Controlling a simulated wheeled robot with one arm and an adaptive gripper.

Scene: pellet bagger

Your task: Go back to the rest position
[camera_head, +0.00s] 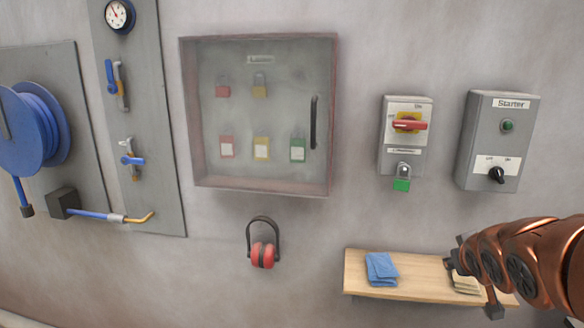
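My gripper (470,285) is at the lower right, at the end of my copper-coloured arm, in front of the right part of a wooden shelf. Its fingers are dark and small in the picture, and I cannot tell whether they are open or shut. No held object is clear to see. A beige cloth or pad (465,283) shows partly behind the gripper on the shelf; I cannot tell whether they touch.
The wooden shelf (415,289) carries a blue cloth (381,269). Above are a red-handled switch box (405,140) with a green padlock (402,184), and a starter box (497,140). A shut glazed cabinet (215,120), red ear muffs (263,255) and a blue hose reel (35,130) are left.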

